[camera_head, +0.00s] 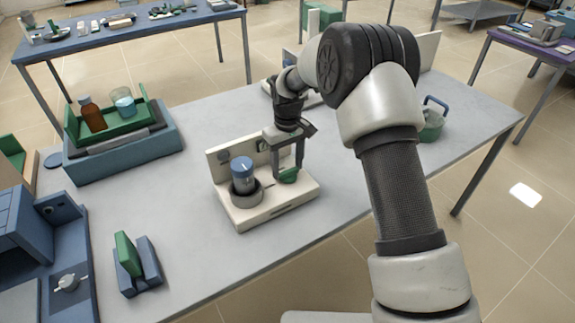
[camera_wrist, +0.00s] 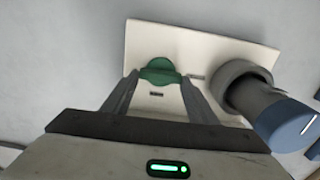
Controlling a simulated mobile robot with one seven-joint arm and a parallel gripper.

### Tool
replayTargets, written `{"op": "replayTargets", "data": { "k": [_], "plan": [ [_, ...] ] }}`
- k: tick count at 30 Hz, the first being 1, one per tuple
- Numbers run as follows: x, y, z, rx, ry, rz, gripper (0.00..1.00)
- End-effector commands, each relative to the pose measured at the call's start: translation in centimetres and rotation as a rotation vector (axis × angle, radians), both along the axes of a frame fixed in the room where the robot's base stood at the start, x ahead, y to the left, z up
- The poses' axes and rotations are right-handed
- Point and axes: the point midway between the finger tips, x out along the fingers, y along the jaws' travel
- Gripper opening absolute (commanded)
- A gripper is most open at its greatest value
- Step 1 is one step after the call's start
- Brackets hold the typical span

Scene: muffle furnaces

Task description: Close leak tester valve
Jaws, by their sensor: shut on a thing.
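The leak tester (camera_head: 270,208) is a cream L-shaped unit on the grey table. It carries a blue-capped cylinder (camera_head: 242,173) standing in a grey ring. Its green valve handle (camera_head: 289,174) sits to the right of the cylinder. My gripper (camera_head: 288,172) reaches down over the unit, with its fingers on the green handle. In the wrist view the green handle (camera_wrist: 159,71) lies between the two fingertips, which are shut on it. The cream base (camera_wrist: 215,55) and the blue cap (camera_wrist: 290,125) also show there. Part of the handle is hidden by the fingers.
A blue tray (camera_head: 125,160) with a green rack, brown bottle (camera_head: 92,114) and beaker (camera_head: 123,101) stands at left. A green block in a blue holder (camera_head: 138,268) is at front left. A green basket (camera_head: 432,124) is at right. Table around the tester is clear.

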Motion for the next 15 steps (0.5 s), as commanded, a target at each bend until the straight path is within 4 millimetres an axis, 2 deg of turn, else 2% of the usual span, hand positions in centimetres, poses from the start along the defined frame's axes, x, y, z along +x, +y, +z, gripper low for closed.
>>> {"op": "replayTargets", "data": {
  "k": [1,2,5,15],
  "plan": [
    [0.08,0.04,0.11,0.001,-0.003,0.003,0.31],
    [0.08,0.04,0.11,0.001,-0.003,0.003,0.56],
    [0.07,0.04,0.09,0.0,-0.002,0.003,0.72],
    [0.05,0.02,0.33,0.0,-0.001,0.001,0.72]
  ]
}}
